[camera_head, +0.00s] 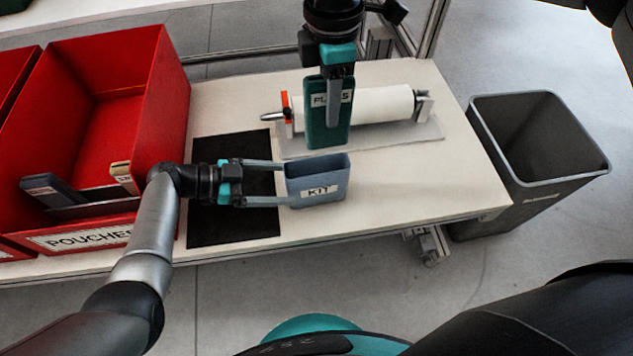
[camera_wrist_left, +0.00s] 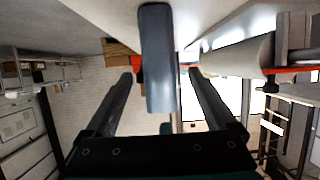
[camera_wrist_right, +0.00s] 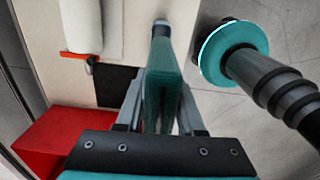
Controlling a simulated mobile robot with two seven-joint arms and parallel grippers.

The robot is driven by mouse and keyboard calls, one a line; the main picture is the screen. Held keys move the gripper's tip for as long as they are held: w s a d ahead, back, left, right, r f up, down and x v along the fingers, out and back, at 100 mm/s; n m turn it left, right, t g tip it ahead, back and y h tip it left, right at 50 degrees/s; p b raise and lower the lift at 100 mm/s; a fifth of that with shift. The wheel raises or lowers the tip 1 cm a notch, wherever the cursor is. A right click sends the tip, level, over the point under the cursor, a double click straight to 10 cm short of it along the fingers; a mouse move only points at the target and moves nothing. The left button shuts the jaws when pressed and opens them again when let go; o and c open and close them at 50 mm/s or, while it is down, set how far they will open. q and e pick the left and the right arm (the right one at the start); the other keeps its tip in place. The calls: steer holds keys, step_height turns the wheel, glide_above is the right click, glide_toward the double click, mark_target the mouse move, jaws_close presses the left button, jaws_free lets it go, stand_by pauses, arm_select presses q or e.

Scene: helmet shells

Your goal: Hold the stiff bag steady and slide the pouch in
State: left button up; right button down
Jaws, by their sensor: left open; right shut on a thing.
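The stiff blue-grey bag (camera_head: 303,195), labelled KIT, stands upright with its mouth up near the table's front edge. My left gripper (camera_head: 288,184) is open, with its fingers reaching to either side of the bag; in the left wrist view the bag (camera_wrist_left: 158,60) lies between the fingers with gaps beside it. My right gripper (camera_head: 332,122) is shut on a green pouch (camera_head: 315,125), held upright, its label partly covered by a finger. The pouch's lower end is by the far side of the bag's mouth; I cannot tell whether it touches. The pouch also fills the right wrist view (camera_wrist_right: 163,85).
A white roll (camera_head: 385,105) on a stand lies behind the pouch. A black mat (camera_head: 235,225) lies under my left gripper. A red bin (camera_head: 120,80) labelled POUCHES, holding some pouches, stands at left. A grey waste bin (camera_head: 540,190) stands off the table's right end.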

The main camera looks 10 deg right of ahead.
mark_target(310, 185)
arm_select(q)
steer(key=shift+x, duration=3.7)
jaws_close()
